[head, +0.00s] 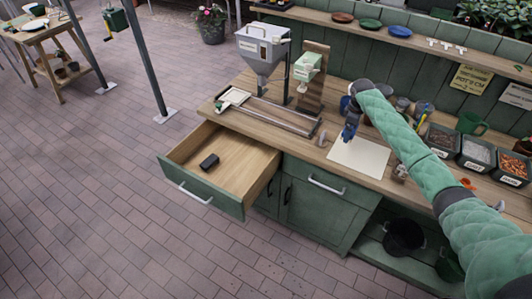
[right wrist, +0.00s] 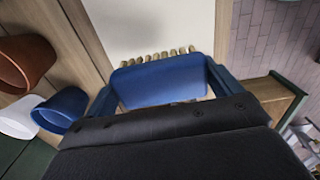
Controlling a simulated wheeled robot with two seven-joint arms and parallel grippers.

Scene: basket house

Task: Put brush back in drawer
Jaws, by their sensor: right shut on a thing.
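My right gripper (head: 349,132) is over the bench beside the top left corner of a pale sheet (head: 360,158). In the right wrist view its blue fingers are closed on a blue brush (right wrist: 160,82) with a row of tan bristle tufts at its far edge. The brush is hard to make out in the head view. The drawer (head: 225,196) at the left end of the green bench is pulled out, with a silver handle on its front. A small dark block (head: 209,161) lies inside it; the rest of its floor is bare. My left gripper is not in view.
A grey hopper (head: 264,50) and a green-and-white device (head: 307,68) stand left on the bench (head: 320,171). Pots, including a terracotta one (right wrist: 24,62), are near the gripper.

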